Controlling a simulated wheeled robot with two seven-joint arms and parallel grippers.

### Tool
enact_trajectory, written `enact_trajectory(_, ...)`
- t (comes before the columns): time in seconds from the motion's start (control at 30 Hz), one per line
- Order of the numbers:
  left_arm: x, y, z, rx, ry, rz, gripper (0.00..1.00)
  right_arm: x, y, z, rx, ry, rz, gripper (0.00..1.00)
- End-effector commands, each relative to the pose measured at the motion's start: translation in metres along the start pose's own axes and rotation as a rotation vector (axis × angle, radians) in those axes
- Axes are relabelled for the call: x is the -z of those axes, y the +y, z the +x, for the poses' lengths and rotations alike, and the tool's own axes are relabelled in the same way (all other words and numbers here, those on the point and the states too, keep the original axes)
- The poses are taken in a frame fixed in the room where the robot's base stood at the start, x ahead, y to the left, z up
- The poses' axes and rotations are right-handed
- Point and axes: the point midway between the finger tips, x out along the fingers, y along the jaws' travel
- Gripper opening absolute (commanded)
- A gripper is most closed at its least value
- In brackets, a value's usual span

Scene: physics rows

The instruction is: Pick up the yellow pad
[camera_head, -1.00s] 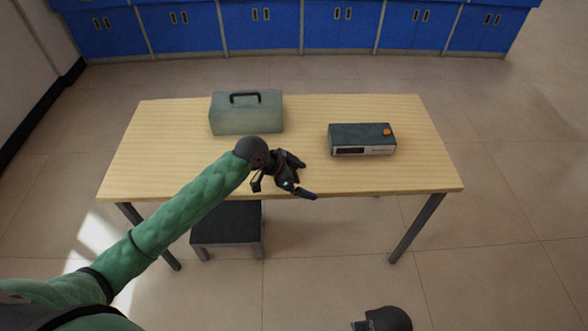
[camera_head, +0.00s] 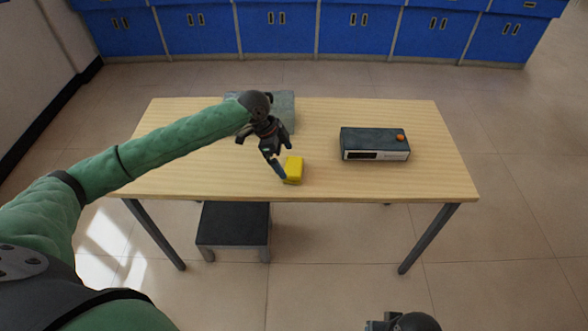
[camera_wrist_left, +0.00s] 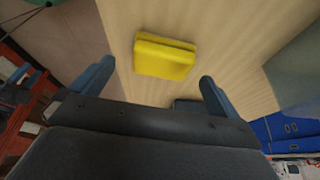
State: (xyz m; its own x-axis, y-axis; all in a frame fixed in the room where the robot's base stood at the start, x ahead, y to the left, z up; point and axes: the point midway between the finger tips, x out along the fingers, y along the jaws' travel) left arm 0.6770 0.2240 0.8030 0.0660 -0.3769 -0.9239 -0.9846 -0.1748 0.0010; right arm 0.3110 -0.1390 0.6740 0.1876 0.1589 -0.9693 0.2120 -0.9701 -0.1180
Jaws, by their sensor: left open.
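The yellow pad (camera_head: 293,170) is a small bright yellow block lying on the wooden table near its front edge. My left gripper (camera_head: 264,154) is open and empty, just left of the pad and apparently above the table. In the left wrist view, the pad (camera_wrist_left: 165,57) lies beyond the open fingertips (camera_wrist_left: 155,88), roughly between their lines, with a gap. Dark parts of my right arm (camera_head: 405,322) show at the bottom edge of the head view; its fingers cannot be made out.
A dark box-shaped device (camera_head: 375,144) with an orange knob sits to the right. The wooden table (camera_head: 400,180) is clear at the front right. A dark stool (camera_head: 234,224) stands below.

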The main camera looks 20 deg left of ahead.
Motion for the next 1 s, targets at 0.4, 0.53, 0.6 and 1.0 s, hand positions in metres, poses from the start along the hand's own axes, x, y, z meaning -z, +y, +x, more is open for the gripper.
enact_trajectory(0.4,-0.004,-0.004,0.045,0.0,0.0,0.0,1.0,-0.007,0.013,-0.027,-0.033,-0.053,0.02,0.36)
enact_trajectory(0.53,-0.004,-0.005,0.051,0.001,0.0,0.0,1.0,-0.009,0.014,-0.028,-0.036,-0.063,0.022,0.36)
enact_trajectory(0.6,-0.004,-0.005,0.051,0.001,0.0,0.0,1.0,-0.009,0.014,-0.028,-0.036,-0.066,0.023,0.36)
enact_trajectory(1.0,-0.004,-0.005,0.051,0.001,0.0,0.0,0.61,-0.009,0.014,-0.028,-0.036,-0.061,0.022,0.36)
